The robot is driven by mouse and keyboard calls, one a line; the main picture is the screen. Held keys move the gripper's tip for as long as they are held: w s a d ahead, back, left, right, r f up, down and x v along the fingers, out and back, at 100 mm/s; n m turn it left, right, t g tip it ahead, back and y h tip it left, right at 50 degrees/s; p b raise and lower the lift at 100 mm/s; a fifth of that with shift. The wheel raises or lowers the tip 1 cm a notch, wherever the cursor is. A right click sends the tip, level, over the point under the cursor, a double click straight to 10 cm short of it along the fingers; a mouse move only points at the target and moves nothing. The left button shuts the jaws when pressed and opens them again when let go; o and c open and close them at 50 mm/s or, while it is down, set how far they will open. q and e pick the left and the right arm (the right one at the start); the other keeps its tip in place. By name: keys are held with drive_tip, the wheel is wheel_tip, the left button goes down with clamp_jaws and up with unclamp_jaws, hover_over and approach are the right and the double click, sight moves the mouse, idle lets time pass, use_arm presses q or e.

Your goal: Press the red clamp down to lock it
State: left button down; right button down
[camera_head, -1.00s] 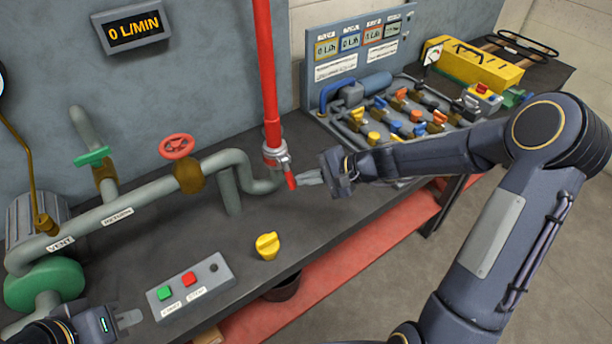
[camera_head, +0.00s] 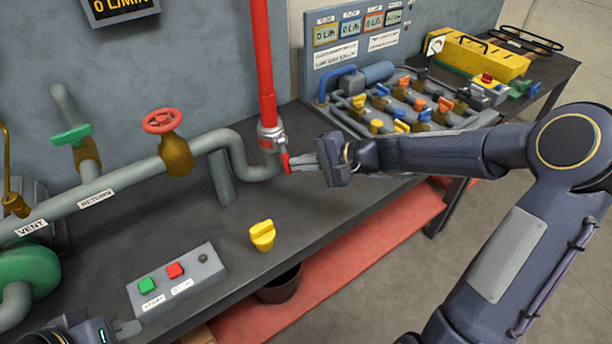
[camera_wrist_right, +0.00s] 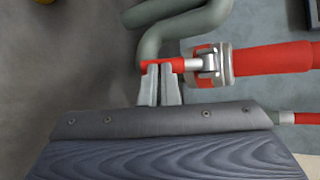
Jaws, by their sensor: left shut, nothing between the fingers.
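The red clamp handle (camera_head: 286,163) hangs from a silver clamp ring (camera_head: 270,138) at the foot of a red vertical pipe (camera_head: 265,70). In the right wrist view the handle (camera_wrist_right: 152,64) lies across my fingertips, beside the silver clamp (camera_wrist_right: 211,63). My right gripper (camera_head: 291,164) points left at the handle, its tips at or touching it. Its two fingers (camera_wrist_right: 160,70) are close together with a narrow gap, and I cannot tell whether the handle is between them. My left gripper (camera_head: 138,327) is shut and empty at the bottom left, partly cut off by the frame.
Grey pipes with a red valve wheel (camera_head: 162,121) stand left of the clamp. A manifold with colored valves (camera_head: 400,105) is behind my right arm.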

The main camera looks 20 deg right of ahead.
use_arm(q)
drive_tip(key=shift+f, duration=0.75)
use_arm(e)
drive_tip(key=shift+a+f, duration=0.1)
drive_tip(key=shift+f, duration=0.1)
use_arm(q)
drive_tip(key=shift+r, duration=0.15)
use_arm(e)
drive_tip(key=shift+r, duration=0.15)
